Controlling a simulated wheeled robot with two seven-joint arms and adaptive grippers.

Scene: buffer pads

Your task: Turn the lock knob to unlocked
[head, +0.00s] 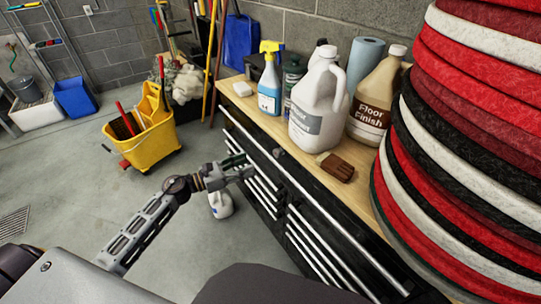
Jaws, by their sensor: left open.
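A black tool chest (318,205) with a wooden top and several drawers with long silver handles stands in the middle right. A small dark round piece on its front, just below the top edge, looks like the lock knob (277,153). It is too small to tell which way it is turned. My left gripper (246,166) is open beside the chest front, left of and a little below the knob in the picture, and apart from it. It appears empty. My right gripper is not in view.
On the wooden top (255,108) stand a spray bottle (269,85), a white jug (317,110), a floor finish jug (376,100) and a brown brush (336,167). Stacked red, black and white pads (465,130) fill the right. A yellow mop bucket (152,140) stands left on open floor.

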